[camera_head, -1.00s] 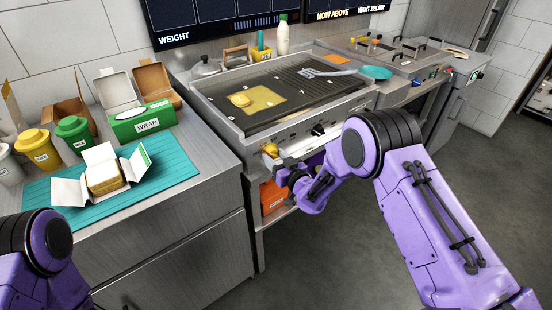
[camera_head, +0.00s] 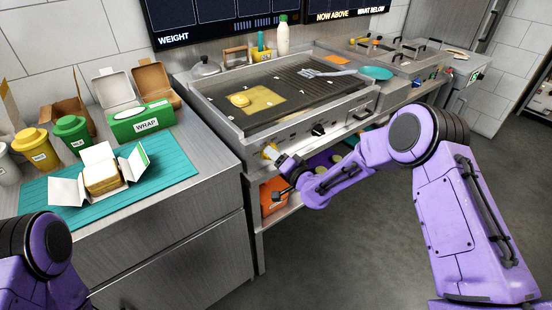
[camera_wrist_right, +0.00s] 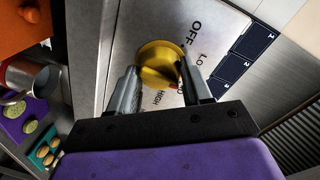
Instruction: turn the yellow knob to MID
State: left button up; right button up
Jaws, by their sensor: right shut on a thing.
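The yellow knob (camera_head: 270,151) is on the front panel of the griddle (camera_head: 290,100), at its left end. In the right wrist view the yellow knob (camera_wrist_right: 160,62) sits between my fingertips, with the labels OFF, LO and HIGH around it. A small red mark shows on the knob's lower right, by a label partly hidden by a finger. My right gripper (camera_wrist_right: 163,78) is shut on the knob, one finger on each side. It also shows in the head view (camera_head: 277,159), reaching in from the right. My left gripper is out of view; only part of my left arm shows.
A black knob (camera_head: 318,130) is on the same panel to the right. An orange container (camera_head: 272,196) stands on the shelf below. A teal mat (camera_head: 172,178) with an open box lies on the left counter. The floor at the right is open.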

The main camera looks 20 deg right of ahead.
jog(key=shift+d+m+y+b, duration=0.1)
jog(key=shift+m+y+b, duration=0.25)
jog(key=shift+m, duration=1.35)
jog(key=o, duration=1.1)
jog(key=shift+c, duration=0.2)
jog(key=b+v, duration=0.1)
jog(key=v, duration=0.9)
jog(key=shift+s, duration=0.2)
jog(key=shift+d+r, duration=0.1)
